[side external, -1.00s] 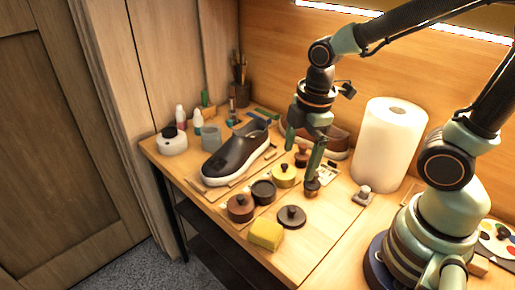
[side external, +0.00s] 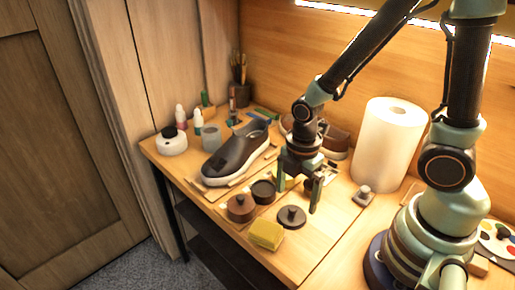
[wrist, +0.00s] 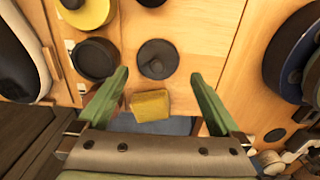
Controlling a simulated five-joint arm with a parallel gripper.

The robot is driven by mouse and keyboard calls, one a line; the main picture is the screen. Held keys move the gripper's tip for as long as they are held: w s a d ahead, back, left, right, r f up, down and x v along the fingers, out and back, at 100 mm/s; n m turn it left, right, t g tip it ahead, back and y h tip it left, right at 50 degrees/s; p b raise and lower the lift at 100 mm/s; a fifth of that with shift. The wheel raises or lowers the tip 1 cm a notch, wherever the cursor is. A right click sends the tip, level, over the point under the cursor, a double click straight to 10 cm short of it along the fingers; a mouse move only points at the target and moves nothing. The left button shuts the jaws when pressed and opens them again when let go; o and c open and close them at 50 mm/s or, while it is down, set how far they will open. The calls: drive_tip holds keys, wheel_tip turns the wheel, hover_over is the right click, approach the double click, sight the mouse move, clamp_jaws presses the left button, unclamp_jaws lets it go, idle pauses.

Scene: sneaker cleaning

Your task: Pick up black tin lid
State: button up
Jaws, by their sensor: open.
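In the wrist view the lid (wrist: 158,59) sits centred ahead of the gap between my fingers. My gripper (side external: 298,194) is open and empty, above and slightly behind the lid. Its two green fingers (wrist: 158,75) stand wide apart in the wrist view, one on each side of the lid. They do not appear to touch it.
A yellow sponge (side external: 266,235) lies close in front of the lid. A brown tin (side external: 240,208) and a black tin (side external: 263,191) stand to its left, near a dark shoe (side external: 236,155). A paper roll (side external: 390,142) stands behind right. Bare table lies right of the lid.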

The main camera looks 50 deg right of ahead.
sight(293, 208)
drive_tip(key=shift+w+a+f, duration=0.15)
drive_tip(key=shift+f, duration=2.45)
drive_tip(key=c, duration=1.1)
